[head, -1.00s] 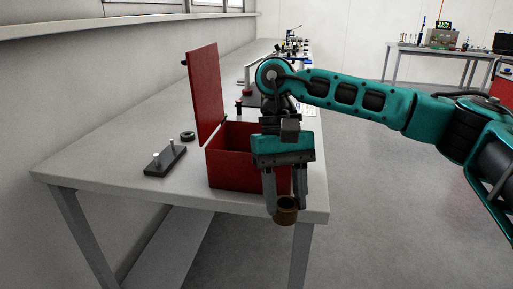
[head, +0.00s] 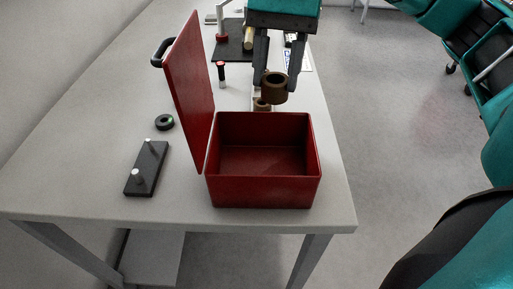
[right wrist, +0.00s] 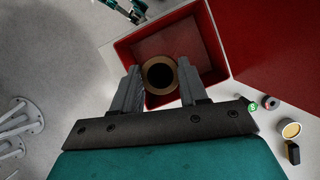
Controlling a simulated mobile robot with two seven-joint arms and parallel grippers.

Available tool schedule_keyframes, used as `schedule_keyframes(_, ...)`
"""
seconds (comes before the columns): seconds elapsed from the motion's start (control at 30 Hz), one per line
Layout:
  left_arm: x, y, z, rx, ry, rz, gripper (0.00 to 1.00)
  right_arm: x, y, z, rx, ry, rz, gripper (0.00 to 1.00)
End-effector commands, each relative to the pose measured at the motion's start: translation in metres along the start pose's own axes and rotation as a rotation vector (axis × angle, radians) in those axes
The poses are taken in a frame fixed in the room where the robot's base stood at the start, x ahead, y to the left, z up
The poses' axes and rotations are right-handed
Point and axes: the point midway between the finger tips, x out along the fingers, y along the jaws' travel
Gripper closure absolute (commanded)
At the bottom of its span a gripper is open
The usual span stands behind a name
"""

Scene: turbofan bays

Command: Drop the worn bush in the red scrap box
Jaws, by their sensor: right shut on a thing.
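The worn bush (head: 274,95) is a short brown ring. My right gripper (head: 273,78) is shut on it, one finger on each side, and holds it up just behind the far rim of the red scrap box (head: 264,194). The box is open and looks empty, its red lid (head: 190,92) standing upright at the left. In the right wrist view, the bush (right wrist: 160,93) sits between the fingertips of the right gripper (right wrist: 158,69), in front of the box (right wrist: 206,35). My left gripper is not in view.
A second brown ring (head: 262,104) stands behind the box, partly hidden. A dark block with two pale pins (head: 147,170) and a black ring (head: 164,122) lie left of the box. The bench's right edge is close to the box.

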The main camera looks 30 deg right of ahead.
Motion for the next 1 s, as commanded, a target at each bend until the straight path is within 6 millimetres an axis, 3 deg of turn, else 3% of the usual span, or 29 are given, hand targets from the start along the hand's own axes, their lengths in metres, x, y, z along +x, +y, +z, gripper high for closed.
schedule_keyframes(0.47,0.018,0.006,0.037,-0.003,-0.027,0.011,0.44,0.048,0.000,-0.020,0.000,0.001,0.000,0.98)
schedule_keyframes(0.83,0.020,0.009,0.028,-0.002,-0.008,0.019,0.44,0.053,0.000,-0.022,-0.001,0.001,-0.002,0.98)
schedule_keyframes(0.87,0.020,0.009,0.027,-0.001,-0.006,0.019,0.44,0.053,0.000,-0.022,-0.001,0.001,-0.002,0.56)
schedule_keyframes(1.0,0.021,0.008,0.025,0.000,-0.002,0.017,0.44,0.053,0.000,-0.022,-0.001,0.001,-0.001,0.43)
